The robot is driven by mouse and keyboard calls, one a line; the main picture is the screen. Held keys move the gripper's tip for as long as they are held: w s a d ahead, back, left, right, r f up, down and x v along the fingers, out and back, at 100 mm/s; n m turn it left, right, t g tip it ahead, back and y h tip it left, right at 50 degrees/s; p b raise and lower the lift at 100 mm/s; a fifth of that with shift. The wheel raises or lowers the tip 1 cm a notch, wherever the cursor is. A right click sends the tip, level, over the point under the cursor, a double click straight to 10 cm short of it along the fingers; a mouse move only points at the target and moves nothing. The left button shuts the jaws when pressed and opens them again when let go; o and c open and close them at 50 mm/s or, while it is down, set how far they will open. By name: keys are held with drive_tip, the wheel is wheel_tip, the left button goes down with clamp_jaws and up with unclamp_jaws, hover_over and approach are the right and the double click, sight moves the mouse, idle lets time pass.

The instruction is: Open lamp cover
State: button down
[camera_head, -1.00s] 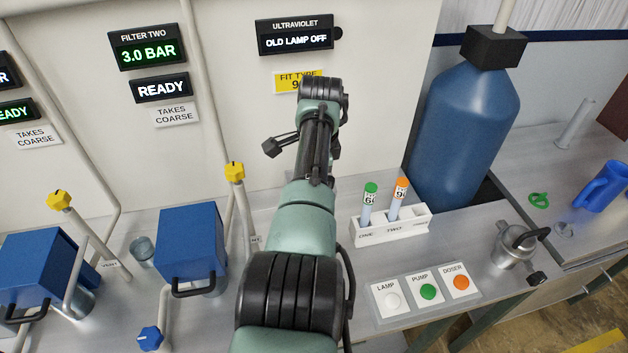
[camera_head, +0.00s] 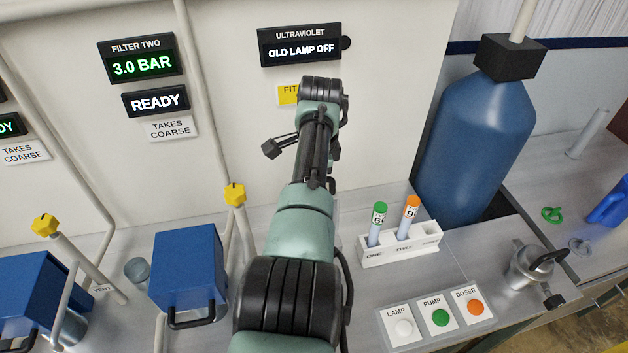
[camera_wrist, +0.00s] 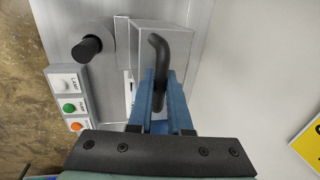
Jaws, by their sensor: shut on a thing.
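In the wrist view, the lamp cover seems to be the grey box (camera_wrist: 128,48) with a curved black handle (camera_wrist: 157,48). My gripper (camera_wrist: 160,80) has its blue fingers shut on the handle, one on each side. Whether the cover is raised at all, I cannot tell. In the head view my arm hides the cover and my gripper. The ultraviolet display (camera_head: 300,46) above reads OLD LAMP OFF.
A rack (camera_head: 400,250) with green-capped and orange-capped tubes stands right of my arm. The LAMP, PUMP and DOSER buttons (camera_head: 440,317) lie in front. A blue filter housing (camera_head: 187,265) stands left. A black knob (camera_wrist: 87,48) is beside the cover.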

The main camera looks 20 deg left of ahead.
drive_tip(key=c, duration=0.8)
unclamp_jaws()
drive_tip(key=shift+c, duration=0.2)
drive_tip(key=shift+r, duration=0.1)
wheel_tip(320, 180, up, 13)
drive_tip(key=s+d+b, duration=0.1)
drive_tip(key=s+b, duration=0.1)
drive_tip(key=b, duration=0.1)
drive_tip(key=shift+d+f, duration=0.2)
